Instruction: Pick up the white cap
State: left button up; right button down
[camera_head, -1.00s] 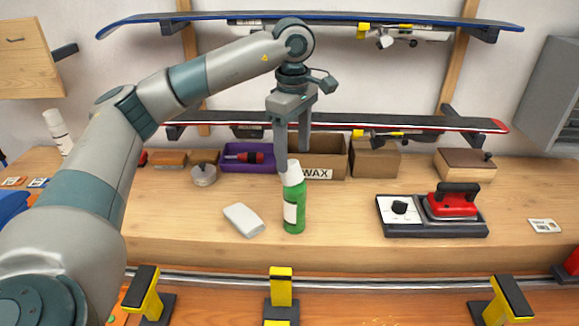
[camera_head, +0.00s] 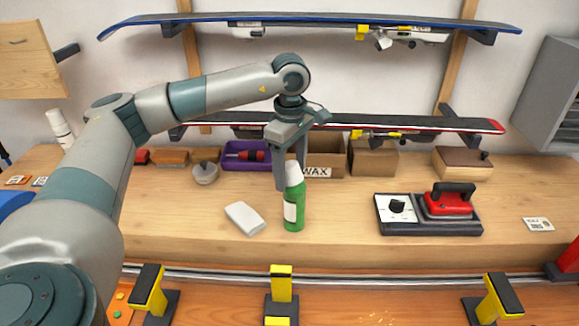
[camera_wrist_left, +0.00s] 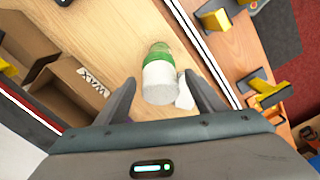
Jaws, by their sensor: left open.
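The white cap (camera_head: 294,173) sits on top of a green bottle (camera_head: 294,210) that stands upright on the wooden bench. In the left wrist view the cap (camera_wrist_left: 160,82) lies between the two fingers, with the green bottle (camera_wrist_left: 159,52) beyond it. My left gripper (camera_head: 291,178) is open and points down, its fingers on either side of the cap. In the wrist view a gap shows between the cap and each finger (camera_wrist_left: 163,100). One finger hides part of the cap in the head view. My right gripper is not in view.
A white block (camera_head: 245,218) lies left of the bottle. A red iron on its control base (camera_head: 430,215) stands to the right. Behind are a WAX box (camera_head: 318,172), a purple tray (camera_head: 236,163) and a ski rack. Bare bench lies between bottle and iron.

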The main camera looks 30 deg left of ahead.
aim_at(292, 164)
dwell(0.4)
pick_arm(q)
jog(key=c, duration=1.2)
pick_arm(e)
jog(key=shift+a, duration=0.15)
pick_arm(q)
jog(key=shift+r, duration=0.1)
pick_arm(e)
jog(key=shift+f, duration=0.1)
